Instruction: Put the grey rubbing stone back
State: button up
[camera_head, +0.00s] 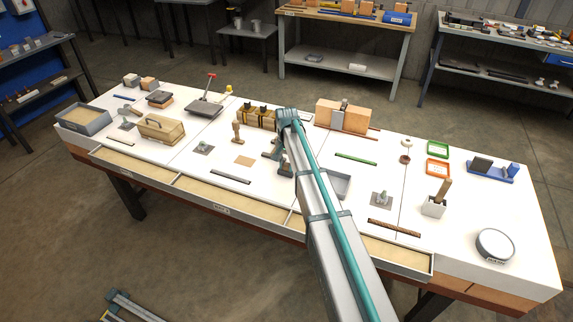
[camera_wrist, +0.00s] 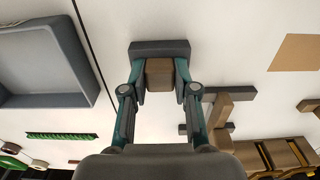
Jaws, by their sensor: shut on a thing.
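In the wrist view my gripper (camera_wrist: 160,76) points down with both fingers closed on a brown block-like grip (camera_wrist: 159,68). A dark grey bar (camera_wrist: 160,47) shows at its far end, and I take the two together to be the grey rubbing stone. I cannot tell whether it touches the white bench top. In the head view my arm hides most of my gripper (camera_head: 284,166), which is over the middle of the bench (camera_head: 215,170). A tan square (camera_head: 245,160) lies left of it; it also shows in the wrist view (camera_wrist: 295,52).
A grey tray (camera_head: 341,186) stands right of my gripper. A brown and grey tool (camera_wrist: 229,104) lies close beside my fingers. A wooden mallet (camera_head: 237,134) and a wooden box (camera_head: 250,117) stand farther left and behind. A dark strip (camera_head: 231,177) lies near the front edge.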

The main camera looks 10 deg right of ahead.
aim_at(286, 164)
jog(key=shift+f, duration=0.1)
jog(key=o, duration=1)
notch_tip(286, 164, up, 12)
jog(key=b, duration=0.2)
jog(key=shift+b, duration=0.3)
